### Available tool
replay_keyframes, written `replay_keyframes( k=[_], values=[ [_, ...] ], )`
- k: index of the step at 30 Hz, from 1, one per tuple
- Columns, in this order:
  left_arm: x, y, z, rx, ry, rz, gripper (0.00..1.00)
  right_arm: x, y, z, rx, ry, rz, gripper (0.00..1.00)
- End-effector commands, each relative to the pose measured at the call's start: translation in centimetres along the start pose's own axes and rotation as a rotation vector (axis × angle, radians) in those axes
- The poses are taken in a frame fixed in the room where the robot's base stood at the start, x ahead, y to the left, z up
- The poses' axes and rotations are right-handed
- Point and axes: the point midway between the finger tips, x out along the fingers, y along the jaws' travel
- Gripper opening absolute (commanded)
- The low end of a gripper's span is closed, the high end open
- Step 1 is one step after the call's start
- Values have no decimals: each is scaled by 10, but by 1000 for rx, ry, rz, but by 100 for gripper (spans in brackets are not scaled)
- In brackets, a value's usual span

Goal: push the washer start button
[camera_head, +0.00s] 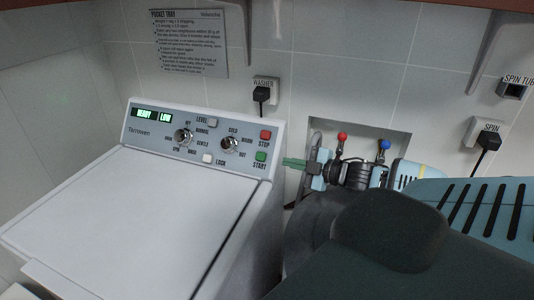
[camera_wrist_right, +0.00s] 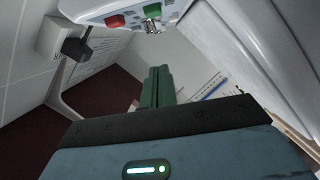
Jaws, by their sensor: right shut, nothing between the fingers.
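The white washer (camera_head: 130,215) stands at the left with its lid shut. Its sloped panel carries the green START button (camera_head: 261,156) at the right end, below the red STOP button (camera_head: 265,135). The display (camera_head: 152,114) reads READY and LOW. My right gripper (camera_head: 288,162) is shut and empty, its green fingers pointing left at the panel's right end, just right of the START button and seemingly apart from it. In the right wrist view the shut fingers (camera_wrist_right: 158,82) lie below the green button (camera_wrist_right: 152,11) and red button (camera_wrist_right: 115,20). My left gripper is not in view.
Two knobs (camera_head: 183,137) and the white LEVEL and LOCK buttons (camera_head: 208,158) share the panel. A WASHER outlet with a black plug (camera_head: 262,93) is on the tiled wall behind. Red and blue valves (camera_head: 342,137) sit in a wall recess behind my right arm.

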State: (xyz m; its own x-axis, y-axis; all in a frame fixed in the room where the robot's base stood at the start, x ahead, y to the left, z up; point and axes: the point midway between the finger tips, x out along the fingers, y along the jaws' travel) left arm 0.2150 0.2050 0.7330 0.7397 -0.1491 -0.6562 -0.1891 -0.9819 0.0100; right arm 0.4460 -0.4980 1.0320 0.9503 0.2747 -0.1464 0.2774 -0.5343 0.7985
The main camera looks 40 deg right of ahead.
Motion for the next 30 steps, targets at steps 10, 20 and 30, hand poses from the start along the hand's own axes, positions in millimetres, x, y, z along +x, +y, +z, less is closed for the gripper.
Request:
replay_keyframes(
  k=[10, 20, 30],
  values=[
    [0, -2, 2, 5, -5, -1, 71, 0, 0, 0, 0, 0, 0, 0],
    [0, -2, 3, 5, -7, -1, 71, 15, 1, 0, 1, 0, 3, 0],
    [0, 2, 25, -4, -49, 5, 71, 42, -4, 3, 2, -4, -5, 0]
  ],
)
